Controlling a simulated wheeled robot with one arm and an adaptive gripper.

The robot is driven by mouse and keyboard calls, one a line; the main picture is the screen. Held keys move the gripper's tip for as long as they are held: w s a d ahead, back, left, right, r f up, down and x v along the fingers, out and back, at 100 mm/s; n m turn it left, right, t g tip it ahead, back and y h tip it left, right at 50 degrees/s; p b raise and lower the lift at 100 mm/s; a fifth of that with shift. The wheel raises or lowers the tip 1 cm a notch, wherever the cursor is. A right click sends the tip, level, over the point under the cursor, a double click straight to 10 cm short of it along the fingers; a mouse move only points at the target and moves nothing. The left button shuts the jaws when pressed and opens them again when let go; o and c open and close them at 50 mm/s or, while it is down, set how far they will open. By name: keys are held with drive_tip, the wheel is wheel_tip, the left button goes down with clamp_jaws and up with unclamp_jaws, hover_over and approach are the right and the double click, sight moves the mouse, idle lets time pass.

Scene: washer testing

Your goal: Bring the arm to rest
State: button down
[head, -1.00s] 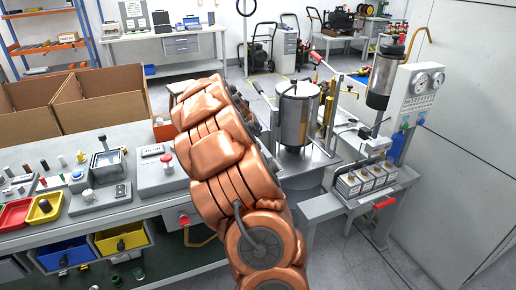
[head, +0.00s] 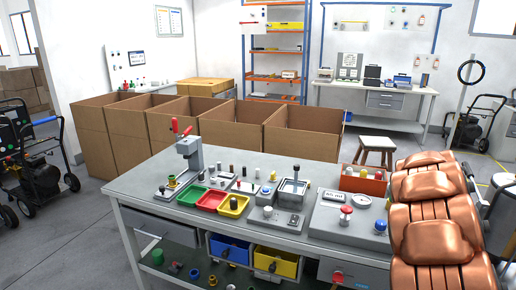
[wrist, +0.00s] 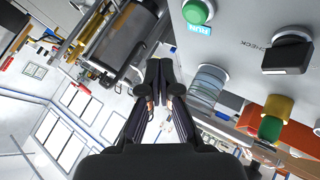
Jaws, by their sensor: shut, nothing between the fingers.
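My copper-coloured arm (head: 432,215) rises at the right edge of the head view, in front of the bench's right end. My gripper is out of the head view. In the wrist view my gripper (wrist: 159,66) is shut and empty, its two dark fingertips together. A metal cylinder (wrist: 122,40) lies beyond and left of the fingertips in that view. A light panel with a green RUN button (wrist: 197,12) and a black CHECK switch (wrist: 287,55) is to their right. I cannot tell how far the fingers are from these.
A stool (head: 376,145) stands behind the bench's right end.

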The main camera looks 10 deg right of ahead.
drive_tip(key=s+a+r+n+y+p, duration=0.1)
drive_tip(key=s+a+r+y, duration=0.15)
drive_tip(key=a, duration=0.95)
drive_tip(key=s+a+r+y+p, duration=0.1)
drive_tip(key=s+a+r, duration=0.15)
drive_tip(key=a, duration=0.85)
drive_tip(key=s+a+r+n+y+p, duration=0.1)
drive_tip(key=s+a+r+y+p, duration=0.15)
drive_tip(key=a, duration=0.95)
drive_tip(key=s+a+f+n+g+y, duration=0.1)
drive_tip(key=s+a+n, duration=0.1)
drive_tip(key=s+a, duration=0.7)
drive_tip(key=s+a+n+g+y+p, duration=0.1)
drive_tip(key=s+a+n+g+y, duration=0.1)
drive_tip(key=s+a, duration=0.7)
drive_tip(key=a+n, duration=0.1)
drive_tip(key=a, duration=0.2)
drive_tip(key=shift+s+f, duration=0.3)
drive_tip(key=shift+f, duration=0.05)
drive_tip(key=shift+a+n, duration=0.1)
drive_tip(key=shift+n, duration=0.2)
